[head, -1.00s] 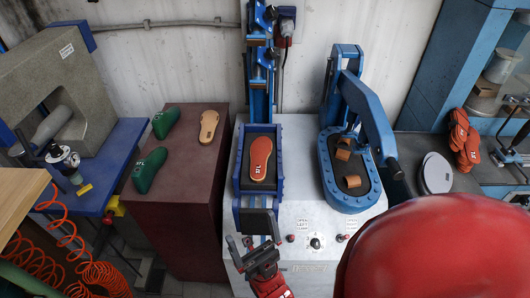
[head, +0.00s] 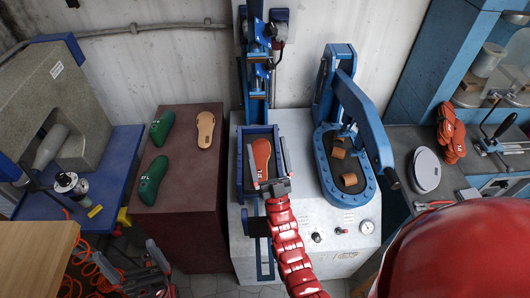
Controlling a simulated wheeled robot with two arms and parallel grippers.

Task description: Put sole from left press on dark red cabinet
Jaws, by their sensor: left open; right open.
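The orange-red sole (head: 261,148) lies in the tray of the left press (head: 240,190), its lower end partly hidden by my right gripper. My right gripper (head: 267,160) is open over the tray, with one finger at each side of the sole. I cannot tell whether the fingers touch it. The dark red cabinet (head: 180,228) stands left of the press. My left gripper (head: 127,256) is open and empty at the bottom left, in front of the cabinet.
Two green lasts (head: 153,178) and a tan sole (head: 205,129) lie on the cabinet, with bare top at its front right. The right press (head: 345,195) holds brown pieces. Red soles (head: 450,132) lie on the right-hand bench. A blue table (head: 110,160) adjoins the cabinet.

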